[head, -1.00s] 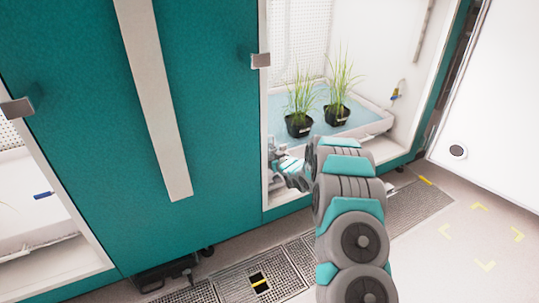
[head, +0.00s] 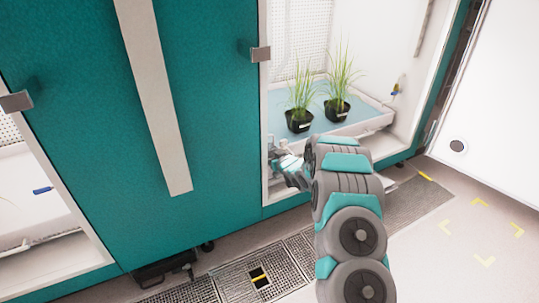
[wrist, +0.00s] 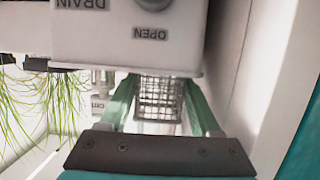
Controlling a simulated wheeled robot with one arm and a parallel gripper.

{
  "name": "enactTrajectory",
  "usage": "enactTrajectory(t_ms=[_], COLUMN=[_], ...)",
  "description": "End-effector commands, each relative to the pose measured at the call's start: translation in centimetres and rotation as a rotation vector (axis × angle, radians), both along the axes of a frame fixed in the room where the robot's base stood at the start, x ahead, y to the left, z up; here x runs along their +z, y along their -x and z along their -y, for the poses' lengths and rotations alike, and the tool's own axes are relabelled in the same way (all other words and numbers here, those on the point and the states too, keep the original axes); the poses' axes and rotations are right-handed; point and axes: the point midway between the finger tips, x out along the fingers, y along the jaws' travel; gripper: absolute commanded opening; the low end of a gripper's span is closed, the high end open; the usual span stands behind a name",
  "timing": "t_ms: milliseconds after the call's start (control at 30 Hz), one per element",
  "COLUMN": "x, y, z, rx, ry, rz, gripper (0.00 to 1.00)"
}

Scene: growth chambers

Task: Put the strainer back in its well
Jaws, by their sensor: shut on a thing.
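The strainer (wrist: 160,98) is a small grey metal mesh basket in the wrist view. My gripper (wrist: 160,92) is shut on it, with one teal finger on each side. The strainer's far end meets the edge of a white housing (wrist: 85,50) marked DRAIN and OPEN, its lettering upside down in this view. I cannot tell whether the strainer is inside the well or just in front of it; the well's opening is hidden. In the head view my gripper (head: 276,158) is at the lower left of the open chamber, and the strainer is too small to make out.
Two potted grasses (head: 299,121) (head: 337,109) stand on a blue-topped tray (head: 362,120) in the chamber. A pale wall is close on the right in the wrist view. A teal panel (head: 215,130) is left of the opening. Floor grating (head: 230,285) runs below.

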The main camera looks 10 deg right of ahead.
Motion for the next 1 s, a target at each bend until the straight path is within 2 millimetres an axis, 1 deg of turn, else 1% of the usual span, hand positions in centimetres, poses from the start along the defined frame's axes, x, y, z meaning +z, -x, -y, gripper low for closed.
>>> enactTrajectory(t_ms=[700, 1000], x=[4.9, 5.0], y=[0.0, 0.0], z=[0.0, 0.0], rx=[0.001, 0.001], ry=[0.000, -0.001], rz=[0.002, 0.001], gripper=[0.01, 0.01])
